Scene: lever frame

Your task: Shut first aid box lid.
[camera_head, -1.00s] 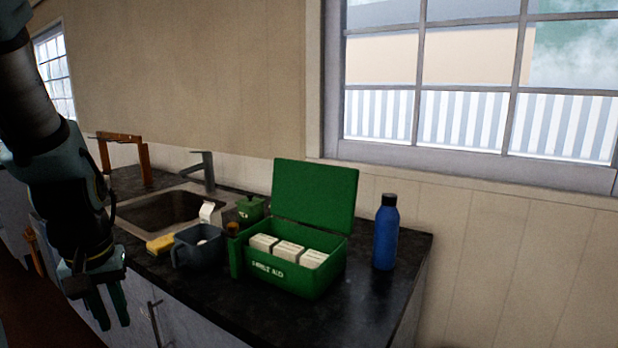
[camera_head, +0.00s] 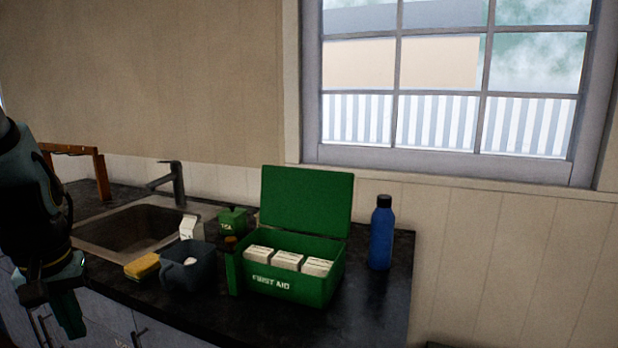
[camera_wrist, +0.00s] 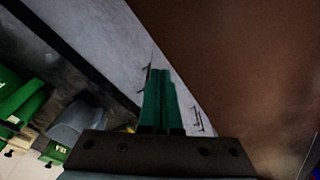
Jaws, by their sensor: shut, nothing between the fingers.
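The green first aid box (camera_head: 290,284) stands on the dark counter with white lettering on its front. Its lid (camera_head: 306,203) is open and stands upright at the back. Several white packs (camera_head: 287,261) sit inside. My gripper (camera_head: 72,318) is at the far left, in front of the counter, well apart from the box. It is shut and empty; its green fingers (camera_wrist: 160,100) lie together in the wrist view. Green shapes at the left edge of the wrist view are only partly seen.
A blue bottle (camera_head: 381,234) stands right of the box. Left of it are a grey mug (camera_head: 187,270), a yellow sponge (camera_head: 142,267), a green tea tin (camera_head: 232,220) and the sink (camera_head: 135,232) with its tap (camera_head: 174,182). The counter in front of the box is narrow.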

